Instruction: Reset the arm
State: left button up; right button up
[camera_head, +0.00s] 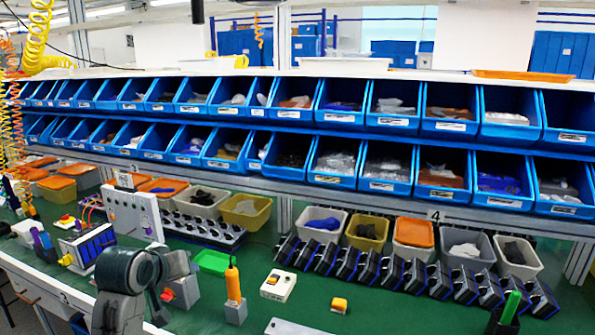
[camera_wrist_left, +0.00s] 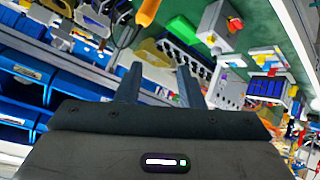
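In the wrist view my left gripper (camera_wrist_left: 161,68) has its two dark fingers apart, with nothing held between them. A grey box with a red knob (camera_wrist_left: 222,24) and a yellow part is above and right of the fingers, clear of them. It appears to be the same grey box (camera_head: 184,288) that is partly hidden behind my left arm in the head view. My left arm's dark links fill the lower left of the head view, and its fingers cannot be made out there. My right gripper is not in view.
An orange-handled tool (camera_head: 233,281) stands in a grey block close to the grey box. A white switch box (camera_head: 278,285) and a yellow button box (camera_head: 339,305) sit on the green table (camera_head: 400,318). Blue bins (camera_head: 385,182) line the back. A white panel (camera_head: 132,214) stands upright at left.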

pick_arm(q)
jog(key=s+f+m+g, duration=0.1)
jog(key=s+f+g, duration=0.1)
jog(key=s+f, duration=0.9)
jog(key=s+a+f+m+g+y, duration=0.1)
jog(key=s+f+g, duration=0.1)
jog(key=s+f, duration=0.5)
jog(key=s+f+m+g+y, duration=0.1)
jog(key=s+f, duration=0.2)
jog(key=s, duration=0.8)
jog(key=s+a+f+m+g, duration=0.1)
jog(key=s+f+g, duration=0.1)
jog(key=s+f, duration=0.55)
notch_tip(320, 180, down, 28)
jog(key=s+a, duration=0.1)
jog(key=a, duration=0.1)
jog(key=s+a+f+g, duration=0.1)
jog(key=s+f+g, duration=0.1)
jog(key=s+f, duration=1.7)
jog(key=shift+a+f, duration=0.35)
jog(key=shift+f, duration=0.05)
